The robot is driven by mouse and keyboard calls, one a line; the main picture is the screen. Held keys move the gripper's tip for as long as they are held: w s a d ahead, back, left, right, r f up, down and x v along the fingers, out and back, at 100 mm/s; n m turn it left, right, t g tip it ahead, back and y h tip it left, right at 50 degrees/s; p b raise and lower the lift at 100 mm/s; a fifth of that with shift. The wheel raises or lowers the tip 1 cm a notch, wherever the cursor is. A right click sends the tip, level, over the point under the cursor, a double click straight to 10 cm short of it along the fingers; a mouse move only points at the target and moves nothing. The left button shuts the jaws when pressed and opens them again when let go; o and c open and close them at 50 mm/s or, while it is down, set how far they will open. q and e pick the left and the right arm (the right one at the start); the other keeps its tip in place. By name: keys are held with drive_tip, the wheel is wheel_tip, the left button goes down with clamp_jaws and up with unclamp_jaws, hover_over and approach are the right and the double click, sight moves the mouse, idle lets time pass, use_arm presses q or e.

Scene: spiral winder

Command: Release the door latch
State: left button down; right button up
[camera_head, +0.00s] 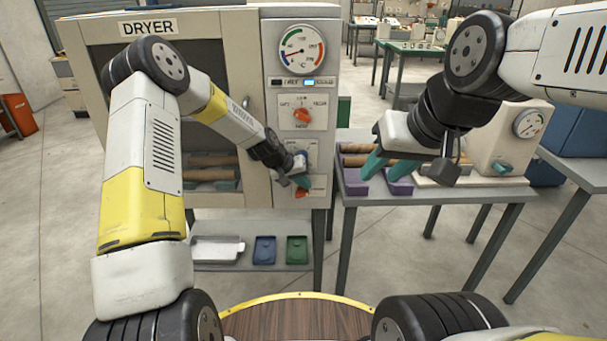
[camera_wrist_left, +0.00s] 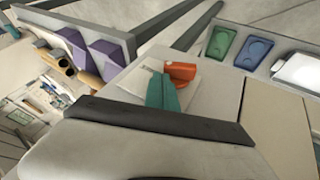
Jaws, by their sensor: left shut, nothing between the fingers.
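The dryer (camera_head: 75,45) stands at the left with its windowed door shut and a vertical handle (camera_head: 245,103) at the door's right edge. A lower orange knob (camera_head: 302,192) sits on the control panel; its label is too small to read, so I cannot tell if it is the latch. My left gripper (camera_head: 304,183) is shut and empty at this knob, partly covering it. In the left wrist view, the closed teal fingers (camera_wrist_left: 163,93) are right beside the orange knob (camera_wrist_left: 181,71); contact is unclear. My right gripper (camera_head: 388,168) is open, with its fingers apart above the side table.
Above are another orange knob (camera_head: 302,116) and a round gauge (camera_head: 301,50). The side table (camera_head: 440,196) carries purple holders (camera_head: 354,184), brown rolls and a box with a dial (camera_head: 500,150). Trays (camera_head: 265,249) lie on the shelf under the dryer.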

use_arm(q)
drive_tip(key=shift+r, duration=0.1)
drive_tip(key=shift+r, duration=0.7)
